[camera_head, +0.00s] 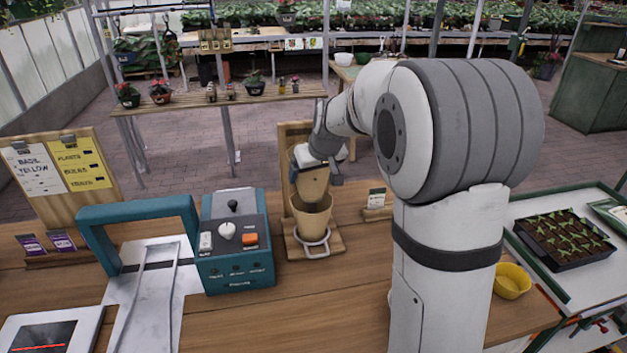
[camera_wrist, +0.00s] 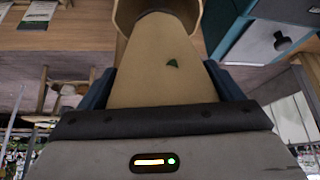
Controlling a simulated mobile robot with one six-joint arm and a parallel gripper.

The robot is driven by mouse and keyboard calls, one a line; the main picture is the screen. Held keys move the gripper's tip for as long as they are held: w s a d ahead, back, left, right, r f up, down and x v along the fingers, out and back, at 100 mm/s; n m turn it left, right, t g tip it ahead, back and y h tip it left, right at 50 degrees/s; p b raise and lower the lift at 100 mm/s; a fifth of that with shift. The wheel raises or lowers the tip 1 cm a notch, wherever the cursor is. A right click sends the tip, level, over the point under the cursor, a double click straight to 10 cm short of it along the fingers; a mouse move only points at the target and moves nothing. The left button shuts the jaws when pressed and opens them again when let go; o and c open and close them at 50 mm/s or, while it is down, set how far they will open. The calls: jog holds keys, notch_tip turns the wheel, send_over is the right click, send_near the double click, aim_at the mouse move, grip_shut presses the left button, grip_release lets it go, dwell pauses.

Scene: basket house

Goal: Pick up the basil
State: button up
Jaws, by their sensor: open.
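My gripper (camera_head: 315,178) is open above the wooden stand in the middle of the bench. Its dark blue fingers also show in the wrist view (camera_wrist: 160,86). Between them is a tan, tapered piece with a small green leaf mark (camera_wrist: 150,62); it also shows in the head view (camera_head: 314,188). Its narrow end reaches toward the rim of a tan pot or funnel (camera_head: 312,220) on the stand. I cannot tell whether the fingers touch it. No basil plant can be made out; a board (camera_head: 36,170) at the left reads "BASIL YELLOW".
A teal control box (camera_head: 236,265) and a teal frame (camera_head: 135,212) stand left of the stand. A small card (camera_head: 376,198) stands right of it. A yellow bowl (camera_head: 512,282) and a seedling tray (camera_head: 563,258) are at the right. Bare wood lies in front of the stand.

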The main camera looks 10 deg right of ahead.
aim_at(312, 174)
jog(key=p+x, duration=0.1)
jog(key=x, duration=0.3)
jog(key=shift+w+f, duration=0.1)
jog(key=shift+f, duration=0.05)
jog(key=c, duration=1.2)
